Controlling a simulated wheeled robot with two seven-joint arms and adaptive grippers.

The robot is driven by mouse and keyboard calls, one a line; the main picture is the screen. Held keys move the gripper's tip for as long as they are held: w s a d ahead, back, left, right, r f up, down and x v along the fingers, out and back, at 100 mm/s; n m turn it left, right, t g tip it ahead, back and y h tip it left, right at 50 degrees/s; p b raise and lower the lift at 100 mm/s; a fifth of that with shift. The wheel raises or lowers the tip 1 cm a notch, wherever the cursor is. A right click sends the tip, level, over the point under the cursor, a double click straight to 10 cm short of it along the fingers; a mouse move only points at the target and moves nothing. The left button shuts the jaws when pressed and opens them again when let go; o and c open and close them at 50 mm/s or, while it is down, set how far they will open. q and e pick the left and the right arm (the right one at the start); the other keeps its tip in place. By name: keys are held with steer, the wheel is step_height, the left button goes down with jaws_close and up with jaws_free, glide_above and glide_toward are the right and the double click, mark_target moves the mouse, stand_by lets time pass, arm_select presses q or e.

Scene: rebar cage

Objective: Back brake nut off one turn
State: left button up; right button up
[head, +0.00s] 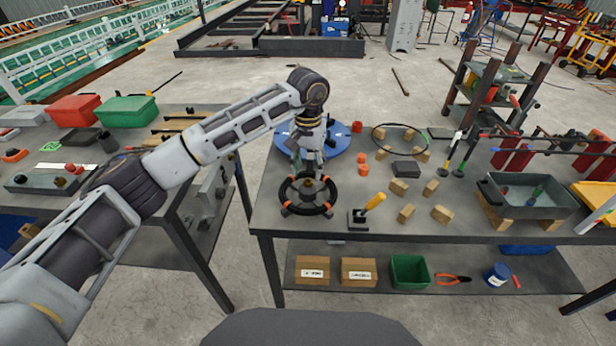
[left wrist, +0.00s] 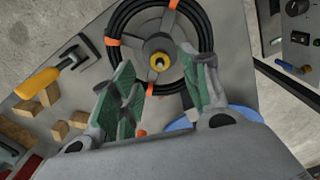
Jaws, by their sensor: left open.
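A reel with black cable and orange ties (head: 289,198) lies near the front left of the right-hand workbench. In the left wrist view the reel (left wrist: 207,35) has grey spokes and a brass-yellow nut (left wrist: 159,62) at its hub, which I take for the brake nut. My left gripper (head: 309,174) points down over the reel's hub. In the left wrist view its green-padded fingers (left wrist: 162,65) are spread wide and empty, one on either side of the nut in the picture. Whether they touch it or how high they are is unclear. My right gripper does not show.
A yellow-handled lever on a block (head: 372,203) stands just right of the reel. Wooden blocks (head: 399,187) lie beyond it. A blue disc (head: 339,138) lies behind the reel. A grey tray (head: 530,200) sits further right. A second bench (head: 215,150) stands left across a gap.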

mark_target(308, 180)
arm_select(q)
steer(key=shift+f, duration=2)
jaws_close()
steer(key=shift+n, duration=0.4)
